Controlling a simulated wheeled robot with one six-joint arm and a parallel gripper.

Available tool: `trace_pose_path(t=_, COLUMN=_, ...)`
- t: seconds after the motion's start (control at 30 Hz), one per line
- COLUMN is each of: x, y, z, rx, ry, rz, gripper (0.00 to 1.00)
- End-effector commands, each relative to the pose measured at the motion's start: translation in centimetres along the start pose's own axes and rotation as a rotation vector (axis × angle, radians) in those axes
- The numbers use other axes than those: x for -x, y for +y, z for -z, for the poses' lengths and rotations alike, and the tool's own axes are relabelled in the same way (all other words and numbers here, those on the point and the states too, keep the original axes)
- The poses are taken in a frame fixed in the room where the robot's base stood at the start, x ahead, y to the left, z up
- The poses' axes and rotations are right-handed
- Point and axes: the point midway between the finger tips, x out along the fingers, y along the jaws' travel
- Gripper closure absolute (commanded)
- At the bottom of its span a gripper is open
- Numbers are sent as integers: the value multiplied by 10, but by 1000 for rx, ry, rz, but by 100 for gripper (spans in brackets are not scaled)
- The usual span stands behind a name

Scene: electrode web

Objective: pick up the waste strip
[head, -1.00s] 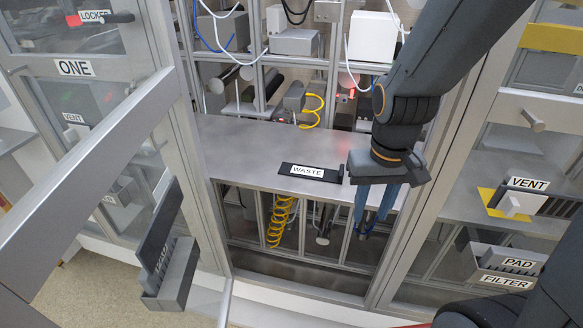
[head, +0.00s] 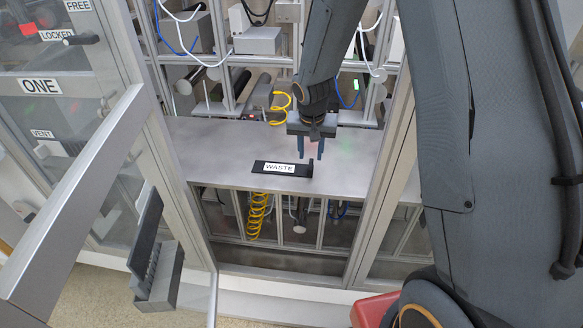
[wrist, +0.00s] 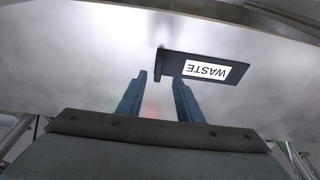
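The waste strip (head: 268,169) is a flat black bar with a white WASTE label and a small raised block at its right end. It lies on the grey metal shelf (head: 215,150), near the front edge. My gripper (head: 310,150) is above the shelf, just behind the strip's right end, with blue fingers pointing down. In the wrist view the strip (wrist: 236,74) lies ahead of the fingertips, mostly to the right. The two fingers (wrist: 156,85) are apart with nothing between them, and they do not appear to touch the strip.
An open framed door (head: 80,190) stands at the left, with a grey slotted holder (head: 160,275) on it. An upright post (head: 385,190) bounds the opening on the right. Cables and boxes (head: 258,40) fill the back. The shelf left of the strip is clear.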

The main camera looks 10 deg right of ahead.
Motion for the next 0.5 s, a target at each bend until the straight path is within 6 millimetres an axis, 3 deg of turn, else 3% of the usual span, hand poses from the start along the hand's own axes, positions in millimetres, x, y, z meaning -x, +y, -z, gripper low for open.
trace_pose_path(t=0.5, x=-48, y=2, z=-1, rx=1, ry=-2, rz=0, gripper=67)
